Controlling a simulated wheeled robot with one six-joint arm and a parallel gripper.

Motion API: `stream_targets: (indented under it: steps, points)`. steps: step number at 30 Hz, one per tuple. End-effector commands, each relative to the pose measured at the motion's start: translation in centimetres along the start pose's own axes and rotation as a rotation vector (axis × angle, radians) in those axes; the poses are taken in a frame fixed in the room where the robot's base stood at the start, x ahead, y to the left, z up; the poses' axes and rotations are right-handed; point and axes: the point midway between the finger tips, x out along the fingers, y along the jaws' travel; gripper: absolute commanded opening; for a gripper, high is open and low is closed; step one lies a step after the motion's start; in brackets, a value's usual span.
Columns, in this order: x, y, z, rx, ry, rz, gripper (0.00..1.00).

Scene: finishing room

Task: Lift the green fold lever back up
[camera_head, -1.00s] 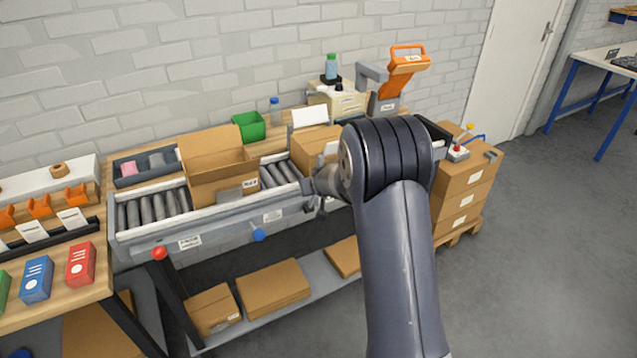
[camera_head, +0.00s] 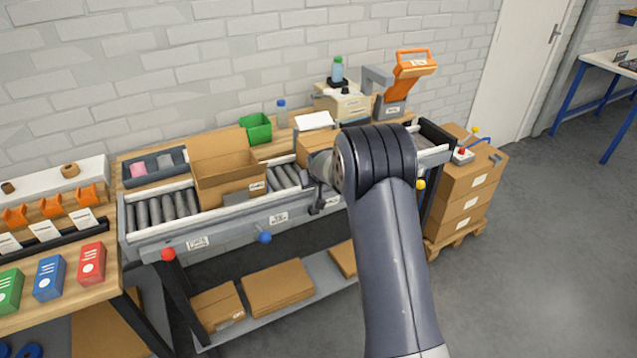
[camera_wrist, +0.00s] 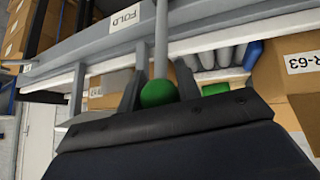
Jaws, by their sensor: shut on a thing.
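The green fold lever (camera_wrist: 158,93) shows in the wrist view as a green ball on a grey rod. The rod runs from the ball up past the rail with the FOLD label (camera_wrist: 125,17). My gripper (camera_wrist: 157,86) has its fingers on both sides of the ball and is shut on it. In the head view my gripper (camera_head: 318,198) is at the front rail of the roller conveyor (camera_head: 230,228), and the green ball is hidden there behind my arm.
A red knob (camera_head: 168,254), a blue knob (camera_head: 264,237) and a yellow knob (camera_head: 421,184) hang along the conveyor front. An open carton (camera_head: 222,165) stands on the rollers. Stacked boxes (camera_head: 466,205) stand at the right end. The floor at right is clear.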

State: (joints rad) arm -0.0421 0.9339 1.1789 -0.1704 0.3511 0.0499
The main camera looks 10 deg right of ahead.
Motion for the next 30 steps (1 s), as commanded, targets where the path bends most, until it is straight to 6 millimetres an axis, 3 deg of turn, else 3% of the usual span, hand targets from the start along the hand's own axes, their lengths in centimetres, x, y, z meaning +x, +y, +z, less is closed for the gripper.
stream_targets:
  steps: [10,11,18,30]
  points:
    - [0.10,-0.11,-0.02,0.000,0.002,-0.001,0.00]
    - [0.10,-0.11,-0.02,0.000,0.002,-0.001,0.33]
    - [0.07,-0.07,0.00,0.000,0.001,-0.001,0.53]
    - [-0.74,-0.03,-0.05,0.000,0.002,0.000,0.53]
